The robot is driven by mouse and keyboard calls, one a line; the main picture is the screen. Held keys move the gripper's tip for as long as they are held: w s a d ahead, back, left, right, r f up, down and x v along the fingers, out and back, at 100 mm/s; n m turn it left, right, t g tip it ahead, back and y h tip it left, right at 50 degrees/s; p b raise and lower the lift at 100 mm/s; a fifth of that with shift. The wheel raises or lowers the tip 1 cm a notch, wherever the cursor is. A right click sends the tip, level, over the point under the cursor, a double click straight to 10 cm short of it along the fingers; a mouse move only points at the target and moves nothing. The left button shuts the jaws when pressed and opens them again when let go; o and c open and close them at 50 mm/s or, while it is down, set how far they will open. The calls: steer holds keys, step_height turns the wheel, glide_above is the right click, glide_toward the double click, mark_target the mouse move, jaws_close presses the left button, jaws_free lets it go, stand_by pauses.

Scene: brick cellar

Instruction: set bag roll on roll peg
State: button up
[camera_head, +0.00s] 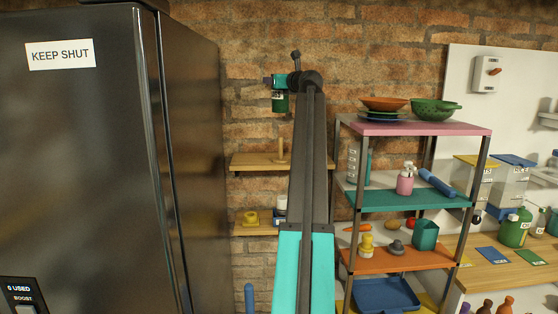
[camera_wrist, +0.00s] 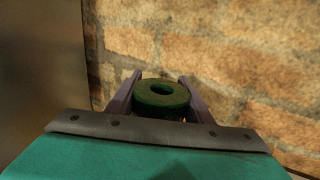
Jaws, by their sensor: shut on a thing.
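The bag roll (camera_wrist: 150,101) is a dark green cylinder with a round hole through its middle. My gripper (camera_wrist: 162,84) is shut on it, with one finger on each side. In the head view the green roll (camera_head: 280,103) hangs upright below my gripper (camera_head: 279,91), in front of the brick wall. A thin upright wooden peg (camera_head: 281,149) stands on the upper wooden wall shelf (camera_head: 255,163). The roll is above this peg in the picture and apart from it. The depth between them is hard to judge. My arm hides the right part of the shelf.
A dark fridge (camera_head: 80,150) marked KEEP SHUT stands close on the left. A lower wall shelf (camera_head: 265,231) holds a yellow object (camera_head: 250,217) and a partly hidden white and blue item. A rack (camera_head: 425,129) with bowls, bottles and other items stands on the right.

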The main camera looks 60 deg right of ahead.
step_height(320, 180, down, 14)
steer(key=p, duration=0.3)
steer(key=shift+r, duration=0.25)
steer(key=shift+s+p, duration=0.1)
steer(key=shift+p, duration=0.2)
steer(key=shift+f+p, duration=0.5)
steer(key=shift+f, duration=1.85)
steer(key=o, duration=1.3)
steer(key=shift+c, duration=0.2)
steer(key=b+v, duration=0.3)
steer(key=v, duration=0.9)
steer(key=shift+b, duration=0.4)
